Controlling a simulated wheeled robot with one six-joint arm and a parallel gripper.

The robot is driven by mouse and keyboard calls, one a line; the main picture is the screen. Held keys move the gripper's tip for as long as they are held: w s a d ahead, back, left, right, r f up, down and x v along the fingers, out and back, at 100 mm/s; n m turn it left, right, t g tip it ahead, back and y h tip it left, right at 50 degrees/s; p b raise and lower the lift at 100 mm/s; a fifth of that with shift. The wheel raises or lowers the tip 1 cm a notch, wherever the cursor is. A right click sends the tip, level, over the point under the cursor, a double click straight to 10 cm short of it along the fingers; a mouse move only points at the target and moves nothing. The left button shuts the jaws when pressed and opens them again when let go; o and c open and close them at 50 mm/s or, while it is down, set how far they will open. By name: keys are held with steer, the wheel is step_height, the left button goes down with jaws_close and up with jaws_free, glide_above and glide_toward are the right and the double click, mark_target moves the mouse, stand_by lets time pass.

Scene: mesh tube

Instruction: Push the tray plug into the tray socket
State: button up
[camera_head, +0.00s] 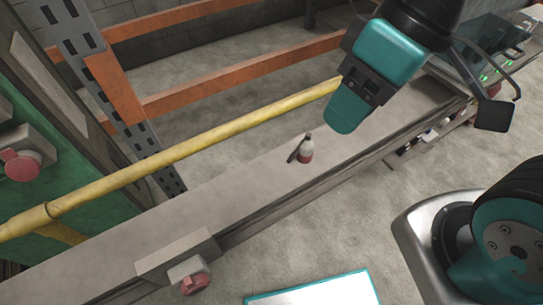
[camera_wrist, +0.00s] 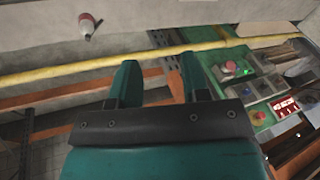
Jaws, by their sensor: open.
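My gripper (camera_head: 342,122) hangs over the grey ledge at the upper middle of the head view. In the wrist view its two teal fingers (camera_wrist: 157,72) are apart, with nothing held between them. I cannot make out a tray plug or a tray socket in either view. A flat pale panel with a teal edge (camera_head: 318,292) shows at the bottom of the head view, cut off by the frame; I cannot tell whether it is the tray.
A small red-and-white bottle (camera_head: 306,152) stands on the long grey ledge (camera_head: 225,205), left of my gripper. A yellow rail (camera_head: 200,143) runs behind it. A red button box (camera_head: 190,276) juts from the ledge front. A control panel (camera_wrist: 262,90) shows right in the wrist view.

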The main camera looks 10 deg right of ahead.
steer(key=shift+a, duration=0.25)
steer(key=o, duration=0.6)
steer(key=w+d+f+m+b, duration=0.3)
steer(key=w+f+m, duration=0.5)
steer(key=w+m, duration=0.3)
steer(key=d+m, duration=0.1)
steer(key=m, duration=0.2)
steer(key=shift+w+d+b, duration=0.15)
steer(key=shift+d+b, duration=0.25)
steer(key=w+d+f+m+b, duration=0.2)
steer(key=w+d+f+m, duration=0.4)
steer(key=m, duration=0.5)
steer(key=shift+w+d+f+m, duration=0.3)
steer(key=shift+w+f+m, duration=0.1)
steer(key=shift+f, duration=0.3)
